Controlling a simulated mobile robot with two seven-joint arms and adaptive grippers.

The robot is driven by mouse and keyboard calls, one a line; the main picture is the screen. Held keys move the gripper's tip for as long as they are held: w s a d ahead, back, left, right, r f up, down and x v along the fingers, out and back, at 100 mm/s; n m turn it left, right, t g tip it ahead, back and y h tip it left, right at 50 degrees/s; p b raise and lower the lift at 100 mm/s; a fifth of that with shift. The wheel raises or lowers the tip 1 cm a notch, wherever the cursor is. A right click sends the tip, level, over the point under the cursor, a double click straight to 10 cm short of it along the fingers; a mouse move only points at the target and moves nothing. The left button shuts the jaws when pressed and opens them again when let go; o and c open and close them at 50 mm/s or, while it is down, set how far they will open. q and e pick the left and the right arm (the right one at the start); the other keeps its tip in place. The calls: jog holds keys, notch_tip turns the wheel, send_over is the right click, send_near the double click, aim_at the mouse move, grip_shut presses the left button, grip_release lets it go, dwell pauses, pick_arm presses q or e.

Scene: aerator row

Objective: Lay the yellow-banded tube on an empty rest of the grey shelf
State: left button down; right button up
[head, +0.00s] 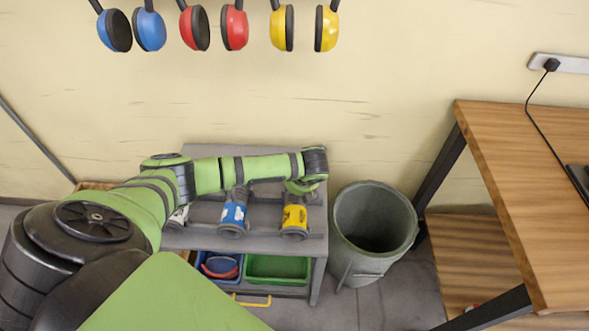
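The yellow-banded tube (294,216) is at the right end of the grey shelf (262,240), its grey round end facing me. A blue-banded tube (233,215) lies to its left, and another tube (178,218) farther left is partly covered by my arm. My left arm reaches across above the shelf. My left gripper (301,188) is at the back end of the yellow-banded tube, touching or just above it. Its fingers are too small and hidden to show whether they grip. I cannot tell if the tube sits on a rest. My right gripper is out of view.
A grey bin (374,222) stands right of the shelf. A wooden table (530,190) is farther right. Below the shelf top are a blue box (219,266) and a green box (277,268). Blue, red and yellow earmuffs (235,28) hang on the wall behind.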

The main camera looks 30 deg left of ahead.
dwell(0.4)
pick_arm(q)
jog(key=c, duration=1.1)
grip_release()
jog(key=v, duration=1.2)
jog(key=shift+s, duration=0.1)
